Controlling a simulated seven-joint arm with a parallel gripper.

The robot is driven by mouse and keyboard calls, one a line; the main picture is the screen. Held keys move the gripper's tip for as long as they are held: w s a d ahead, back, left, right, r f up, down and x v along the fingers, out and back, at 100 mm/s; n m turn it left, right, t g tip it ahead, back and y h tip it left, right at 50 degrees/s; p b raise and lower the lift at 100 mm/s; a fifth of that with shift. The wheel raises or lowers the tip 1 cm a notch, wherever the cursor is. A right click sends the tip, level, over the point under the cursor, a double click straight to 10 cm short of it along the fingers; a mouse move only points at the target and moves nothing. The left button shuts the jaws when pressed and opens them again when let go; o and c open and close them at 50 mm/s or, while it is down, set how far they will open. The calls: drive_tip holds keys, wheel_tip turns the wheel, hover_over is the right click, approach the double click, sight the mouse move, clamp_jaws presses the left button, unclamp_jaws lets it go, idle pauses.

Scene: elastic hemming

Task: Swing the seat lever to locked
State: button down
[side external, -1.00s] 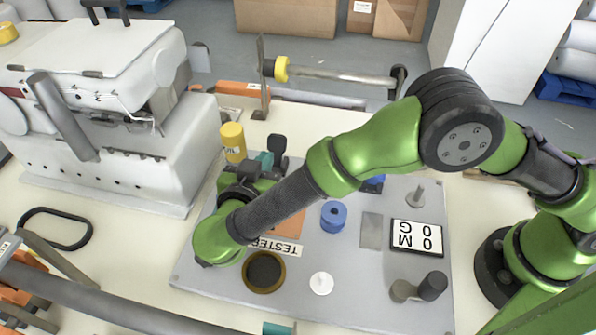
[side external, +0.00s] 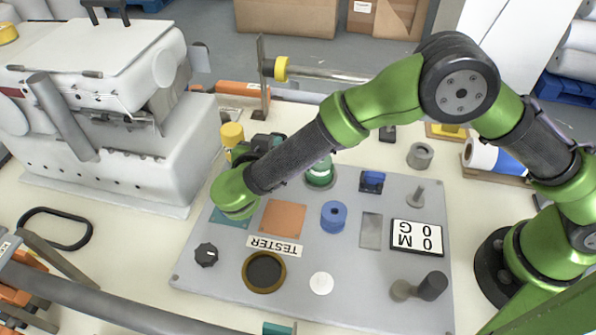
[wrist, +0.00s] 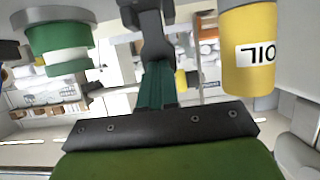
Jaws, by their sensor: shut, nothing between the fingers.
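No part is labelled as the seat lever. A short grey arm with a dark upright knob (side external: 432,286) at the tester panel's lower right looks lever-like, but I cannot tell if it is the one. My gripper (side external: 264,141) is at the panel's far left edge, beside the yellow bottle and well away from that arm. In the wrist view, my gripper (wrist: 148,12) has teal fingers with dark tips, close together with nothing held. My wrist hides part of the panel's far left.
The yellow OIL bottle (wrist: 249,55) stands right of the fingers in the wrist view, a green white-banded cylinder (wrist: 58,45) left. The grey panel (side external: 330,285) carries a dial (side external: 206,255), a blue spool (side external: 334,217) and a display (side external: 416,238). A horizontal bar (side external: 320,73) crosses behind.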

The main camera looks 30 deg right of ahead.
drive_tip(key=shift+w+d+r+g+y, duration=0.1)
drive_tip(key=shift+w+d+g+y, duration=0.25)
drive_tip(key=shift+g+y, duration=0.25)
drive_tip(key=shift+s, duration=0.1)
drive_tip(key=shift+s+a+f, duration=0.3)
drive_tip(key=shift+s+a, duration=0.2)
drive_tip(key=shift+a, duration=0.05)
drive_tip(key=v, duration=1.3)
drive_tip(key=s+d+r+n+y, duration=0.1)
drive_tip(key=s+d+r+y, duration=0.2)
drive_tip(key=d, duration=0.7)
drive_tip(key=s+d+r+n+y, duration=0.2)
drive_tip(key=s+d, duration=0.4)
drive_tip(key=d, duration=0.4)
drive_tip(key=s+d+r+n+y, duration=0.2)
drive_tip(key=s+d+r+y, duration=0.2)
drive_tip(key=d, duration=0.6)
drive_tip(key=shift+s+d+r+g+y, duration=0.15)
drive_tip(key=shift+d+r+g+y, duration=0.2)
drive_tip(key=shift+r+y, duration=0.4)
